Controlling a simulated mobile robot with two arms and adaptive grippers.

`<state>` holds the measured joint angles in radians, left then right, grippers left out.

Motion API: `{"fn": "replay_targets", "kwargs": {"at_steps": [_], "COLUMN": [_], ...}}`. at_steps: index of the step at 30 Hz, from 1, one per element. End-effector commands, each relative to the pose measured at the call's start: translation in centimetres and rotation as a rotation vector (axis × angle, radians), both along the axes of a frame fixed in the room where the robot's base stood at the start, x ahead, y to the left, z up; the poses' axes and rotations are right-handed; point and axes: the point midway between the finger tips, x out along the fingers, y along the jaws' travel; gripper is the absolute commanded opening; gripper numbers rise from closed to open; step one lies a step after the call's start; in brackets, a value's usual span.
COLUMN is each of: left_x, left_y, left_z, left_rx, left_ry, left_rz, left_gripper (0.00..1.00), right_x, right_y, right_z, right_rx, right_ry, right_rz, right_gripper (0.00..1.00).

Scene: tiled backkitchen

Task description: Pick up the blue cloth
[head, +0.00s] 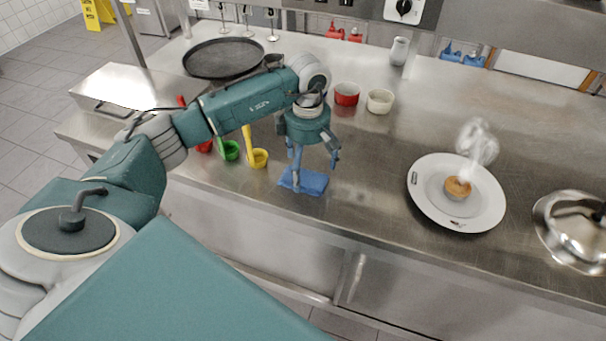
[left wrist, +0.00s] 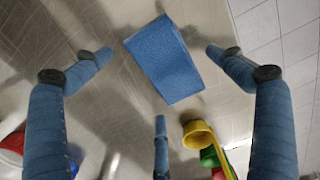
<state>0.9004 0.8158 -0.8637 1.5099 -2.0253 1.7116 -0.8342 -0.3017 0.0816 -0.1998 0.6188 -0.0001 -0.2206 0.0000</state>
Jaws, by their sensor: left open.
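The blue cloth (head: 311,183) is a small flat folded piece lying on the steel counter near its front edge. In the left wrist view the cloth (left wrist: 163,60) is a tilted rectangle between the spread fingertips, with a visible gap around it. My left gripper (head: 312,169) points down over the cloth with its fingers apart. It is open and empty, and one finger covers part of the cloth in the head view. I cannot tell the exact height of the fingertips above the counter. My right gripper is not in view.
Yellow (head: 259,158) and green (head: 231,151) ladles lie left of the gripper. A red bowl (head: 346,95) and a cream bowl (head: 380,102) stand behind. A plate (head: 425,196) with a pastry and a metal lid (head: 572,228) are right. The counter between cloth and plate is clear.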

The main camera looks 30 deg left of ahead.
Motion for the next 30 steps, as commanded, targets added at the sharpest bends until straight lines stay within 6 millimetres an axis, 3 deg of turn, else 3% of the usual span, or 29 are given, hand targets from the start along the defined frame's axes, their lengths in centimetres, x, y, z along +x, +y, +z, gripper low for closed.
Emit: {"fn": "replay_targets", "kwargs": {"at_steps": [5,12,19,30], "left_x": [0.0,0.0,0.0,0.0], "left_y": [0.0,0.0,0.0,0.0], "left_z": [-1.6,-1.9,-1.8,-1.8], "left_rx": [0.0,0.0,0.0,0.0], "left_ry": [0.001,-0.001,-0.001,-0.001], "left_rz": [0.0,-0.001,0.0,0.0], "left_gripper": [0.95,0.95,0.49,0.46], "right_x": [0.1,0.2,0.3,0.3], "right_y": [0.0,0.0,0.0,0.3], "right_z": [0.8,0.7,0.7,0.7], "right_rx": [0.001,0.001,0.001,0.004], "right_ry": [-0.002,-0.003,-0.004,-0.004], "right_rz": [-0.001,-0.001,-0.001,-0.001], "right_gripper": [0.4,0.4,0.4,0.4]}}
